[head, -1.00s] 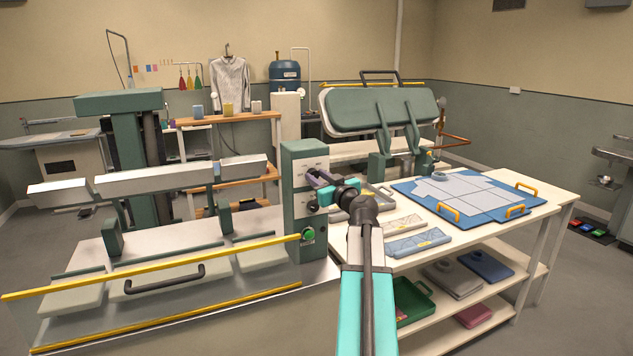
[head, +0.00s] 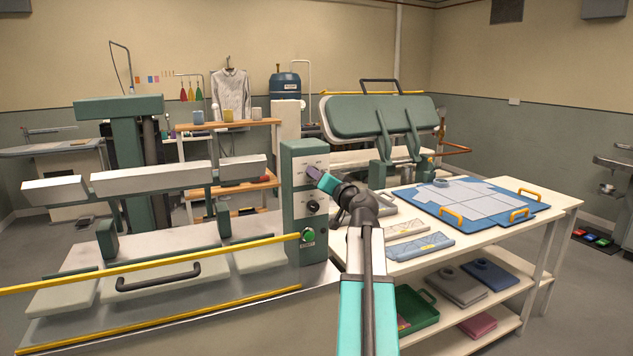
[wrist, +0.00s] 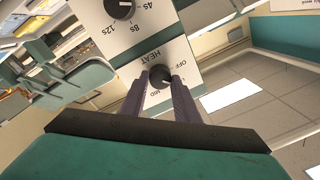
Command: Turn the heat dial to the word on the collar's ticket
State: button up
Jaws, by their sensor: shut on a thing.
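The heat dial (wrist: 160,76) is a round black knob under the word HEAT on a pale panel in the wrist view. OFF is printed to its right and MID below it; I cannot surely read its pointer. My gripper (wrist: 161,80) is shut on this dial, a dark finger on each side. In the head view my gripper (head: 315,172) is at the upper part of the green control box (head: 301,151) and hides the dial. I can read no collar ticket in these frames.
A second black dial, marked 4S, 8S and 12S (wrist: 122,8), sits close to the heat dial. A green button (head: 308,235) is low on the box. A yellow bar (head: 150,264) runs along the press front. The white table (head: 500,228) stands at right.

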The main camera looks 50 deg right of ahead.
jog(key=shift+w+a+r+m+h+p, duration=0.15)
jog(key=shift+m+p, duration=0.65)
jog(key=shift+m, duration=1.75)
jog(key=shift+d+f+m+h+p, duration=0.2)
jog(key=shift+m+p, duration=0.65)
jog(key=shift+m, duration=1.75)
jog(key=shift+w+a+r+m+h+p, duration=0.2)
jog(key=shift+m+p, duration=0.6)
jog(key=shift+m, duration=1.75)
jog(key=shift+s, duration=0.15)
jog(key=o, duration=1)
jog(key=shift+o, duration=0.2)
jog(key=shift+f, duration=0.2)
jog(key=shift+s, duration=0.15)
